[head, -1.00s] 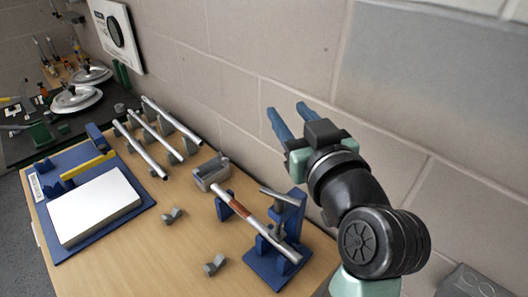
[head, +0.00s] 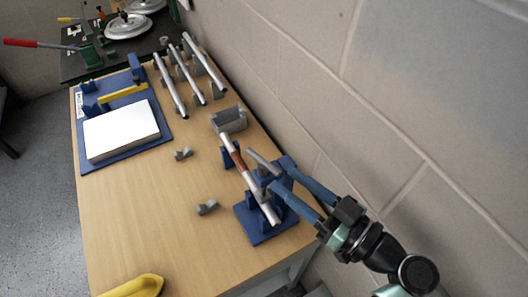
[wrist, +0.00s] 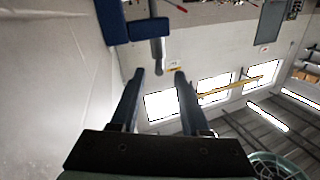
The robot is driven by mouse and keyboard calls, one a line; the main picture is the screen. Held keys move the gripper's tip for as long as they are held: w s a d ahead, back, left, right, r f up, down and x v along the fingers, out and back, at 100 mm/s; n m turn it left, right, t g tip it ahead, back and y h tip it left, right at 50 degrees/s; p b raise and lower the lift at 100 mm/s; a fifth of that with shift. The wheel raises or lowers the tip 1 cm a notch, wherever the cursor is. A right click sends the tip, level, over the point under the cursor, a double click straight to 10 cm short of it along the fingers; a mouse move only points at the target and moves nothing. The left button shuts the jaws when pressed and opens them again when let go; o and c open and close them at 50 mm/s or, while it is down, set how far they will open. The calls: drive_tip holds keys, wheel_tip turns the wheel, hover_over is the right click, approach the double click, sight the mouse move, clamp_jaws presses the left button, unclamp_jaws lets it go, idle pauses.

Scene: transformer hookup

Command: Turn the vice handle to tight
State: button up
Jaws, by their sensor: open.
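The blue vice (head: 255,222) stands at the right edge of the wooden table and has a silver tube with a red-brown band (head: 237,160) lying through it. Its grey bar handle (head: 261,160) sits at the top and slants in the head view. My gripper (head: 281,178) is open, at the vice's right side with its blue fingertips close to the handle. In the wrist view the handle (wrist: 158,48) points toward the gap between my open fingertips (wrist: 158,75), and its end is about level with them. I cannot tell whether anything touches.
A grey block holder (head: 229,121) stands behind the vice. Several silver tubes (head: 190,75) rest on supports farther back. A blue tray with a white slab (head: 121,131) is at the left, small grey clamps (head: 207,207) lie mid-table, and a yellow object (head: 135,287) is near the front. The wall is close on the right.

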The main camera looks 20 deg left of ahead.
sight(261, 158)
drive_tip(key=p+x, duration=0.2)
drive_tip(key=x, duration=0.4)
drive_tip(key=shift+a+r, duration=0.15)
drive_tip(key=shift+a, duration=0.05)
drive_tip(key=shift+w+a, duration=0.3)
drive_tip(key=shift+a, duration=0.35)
drive_tip(key=shift+c, duration=0.3)
drive_tip(key=shift+f, duration=0.2)
clamp_jaws()
